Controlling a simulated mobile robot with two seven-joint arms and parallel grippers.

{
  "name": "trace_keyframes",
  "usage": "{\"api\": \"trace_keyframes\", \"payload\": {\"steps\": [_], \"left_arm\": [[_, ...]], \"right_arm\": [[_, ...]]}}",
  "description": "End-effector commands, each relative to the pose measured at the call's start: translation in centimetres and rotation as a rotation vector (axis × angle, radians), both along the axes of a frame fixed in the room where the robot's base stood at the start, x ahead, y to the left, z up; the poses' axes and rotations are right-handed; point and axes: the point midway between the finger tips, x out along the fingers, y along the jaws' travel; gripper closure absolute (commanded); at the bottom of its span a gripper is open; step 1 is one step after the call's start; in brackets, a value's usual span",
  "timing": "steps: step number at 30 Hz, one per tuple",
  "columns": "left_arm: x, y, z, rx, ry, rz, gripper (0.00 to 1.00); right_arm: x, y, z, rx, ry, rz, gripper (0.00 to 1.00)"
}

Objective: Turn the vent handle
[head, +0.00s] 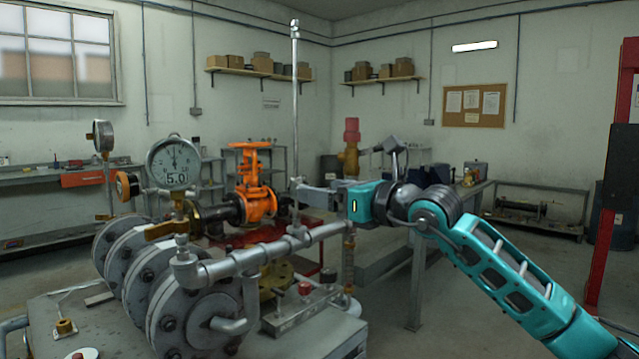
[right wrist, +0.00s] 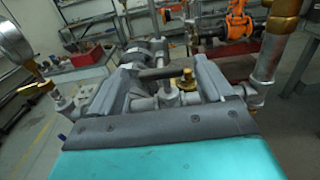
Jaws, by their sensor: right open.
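My right gripper (head: 308,196) reaches in from the right at the small vertical stem on the grey pipework, in front of the orange valve. In the right wrist view its two grey fingers (right wrist: 166,88) are apart. A short dark bar handle (right wrist: 160,73) on a grey stem lies crosswise between them, with a brass fitting (right wrist: 187,80) beside it. I take this bar to be the vent handle; in the head view the gripper largely hides it. I cannot tell whether a finger touches the bar. My left gripper is not in view.
A dial gauge (head: 173,163) stands above a brass valve lever (head: 166,230), left of the orange gate valve (head: 255,190). Large grey flanges (head: 190,318) and a grey pipe (head: 240,262) lie below. A tall vertical rod (head: 295,90) rises close to my gripper.

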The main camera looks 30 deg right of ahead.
Motion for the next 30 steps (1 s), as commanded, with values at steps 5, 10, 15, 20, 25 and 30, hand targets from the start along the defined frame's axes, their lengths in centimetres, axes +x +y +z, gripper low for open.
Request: {"api": "trace_keyframes", "payload": {"steps": [5,10,15,20,25,30], "left_arm": [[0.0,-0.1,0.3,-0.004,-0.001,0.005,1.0],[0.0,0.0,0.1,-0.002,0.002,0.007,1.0],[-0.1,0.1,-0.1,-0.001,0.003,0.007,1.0],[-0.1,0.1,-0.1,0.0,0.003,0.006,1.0],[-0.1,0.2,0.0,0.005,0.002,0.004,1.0],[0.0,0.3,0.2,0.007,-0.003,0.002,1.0]], "right_arm": [[1.8,0.6,0.1,0.003,-0.001,0.0,0.19],[2.3,0.8,0.0,0.001,-0.002,0.0,0.19],[2.3,0.8,0.0,0.0,-0.001,0.0,0.19],[2.3,0.8,0.0,0.001,-0.001,0.0,0.32],[2.3,0.8,0.0,0.001,-0.001,0.0,0.48],[2.3,0.7,0.0,0.002,-0.002,0.0,0.64]]}}
